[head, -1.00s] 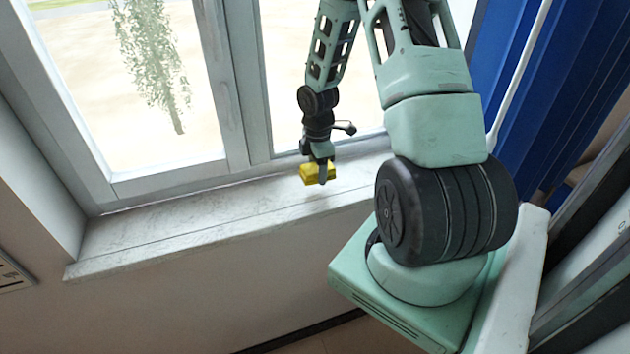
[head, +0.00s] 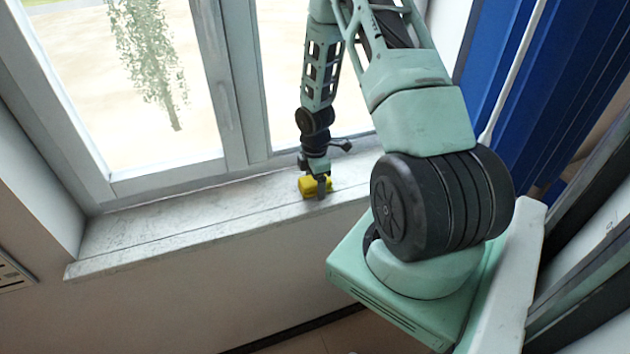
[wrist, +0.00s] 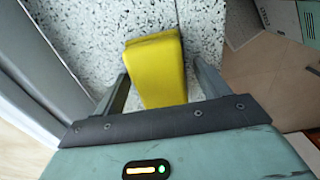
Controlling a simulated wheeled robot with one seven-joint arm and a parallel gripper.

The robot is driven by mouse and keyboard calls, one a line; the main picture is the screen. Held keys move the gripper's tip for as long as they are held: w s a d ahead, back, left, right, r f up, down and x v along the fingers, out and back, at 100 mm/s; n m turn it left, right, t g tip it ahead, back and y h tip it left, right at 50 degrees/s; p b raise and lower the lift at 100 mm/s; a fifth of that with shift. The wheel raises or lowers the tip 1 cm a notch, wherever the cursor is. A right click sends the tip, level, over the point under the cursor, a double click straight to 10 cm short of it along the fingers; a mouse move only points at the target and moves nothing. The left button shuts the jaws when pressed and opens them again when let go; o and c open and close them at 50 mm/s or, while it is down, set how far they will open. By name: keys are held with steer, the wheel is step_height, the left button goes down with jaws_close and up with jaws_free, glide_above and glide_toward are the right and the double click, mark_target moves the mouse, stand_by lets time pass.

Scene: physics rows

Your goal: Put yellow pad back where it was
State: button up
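The yellow pad (head: 308,187) is a small block on the pale window sill (head: 190,221), near the sill's right part. My gripper (head: 321,190) is lowered over it from above. In the wrist view the pad (wrist: 157,70) lies lengthwise between the two fingers of my gripper (wrist: 160,78), over the speckled sill. A narrow gap shows between the pad and the right finger, and a smaller one at the left finger, so the fingers look open around it. The pad's near end is hidden behind the gripper's dark edge.
The window frame (head: 235,100) rises behind the sill. Bare sill stretches to the left of the pad. The sill's front edge (head: 200,241) drops to the wall below. A blue panel (head: 520,85) stands on the right.

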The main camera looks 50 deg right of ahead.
steer(key=shift+r, duration=0.1)
step_height(320, 180, up, 12)
steer(key=b, duration=0.3)
steer(key=w+a+r, duration=0.2)
steer(key=a+r, duration=0.2)
steer(key=a, duration=0.8)
steer(key=s+a+r+m, duration=0.1)
steer(key=s+a+r, duration=0.15)
steer(key=a, duration=0.85)
steer(key=s+a+r+m, duration=0.1)
steer(key=s+a+r, duration=0.1)
steer(key=s+a, duration=0.6)
steer(key=s+a+r+m, duration=0.2)
steer(key=s+a, duration=0.6)
steer(key=a, duration=0.1)
steer(key=shift+s+a+r+y, duration=0.3)
steer(key=shift+s+a+r, duration=0.05)
steer(key=shift+a+r, duration=0.05)
step_height(320, 180, down, 9)
steer(key=b, duration=0.9)
steer(key=shift+f, duration=0.2)
